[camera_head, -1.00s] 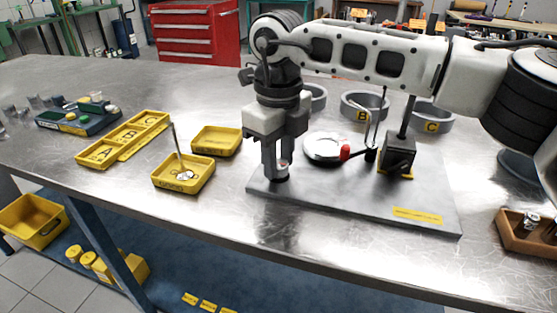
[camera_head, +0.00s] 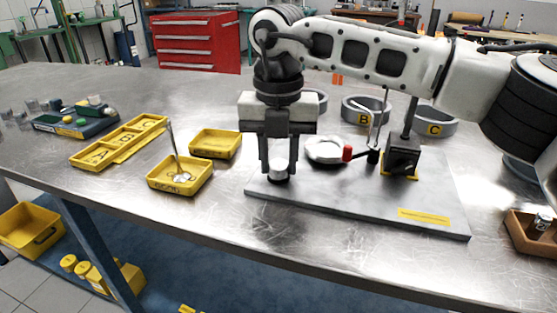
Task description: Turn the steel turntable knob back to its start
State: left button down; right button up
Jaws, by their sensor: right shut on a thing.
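The steel turntable knob (camera_head: 279,177) stands at the left end of the grey base plate (camera_head: 340,200). My right gripper (camera_head: 279,168) points straight down over it and is shut on it, with one finger on each side. The fingers hide part of the knob. A round, shiny turntable disc (camera_head: 323,150) lies on the plate to the right of the gripper. A lever with a red tip (camera_head: 348,153) reaches to the disc's right edge. My left gripper is not in view.
A black stand (camera_head: 402,152) with an upright post is on the plate. Grey rings (camera_head: 437,121) stand behind. Yellow trays (camera_head: 182,187) are to the left, one with small parts and a rod. A brown box (camera_head: 530,232) is at the right. The front steel tabletop is clear.

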aim_at(278, 164)
jog(key=m+b, duration=0.1)
jog(key=m, duration=0.3)
jog(key=shift+m, duration=0.3)
dwell(0.5)
jog(key=o, duration=1)
jog(key=shift+c, duration=0.2)
notch_tip(278, 164, up, 16)
jog(key=p, duration=0.2)
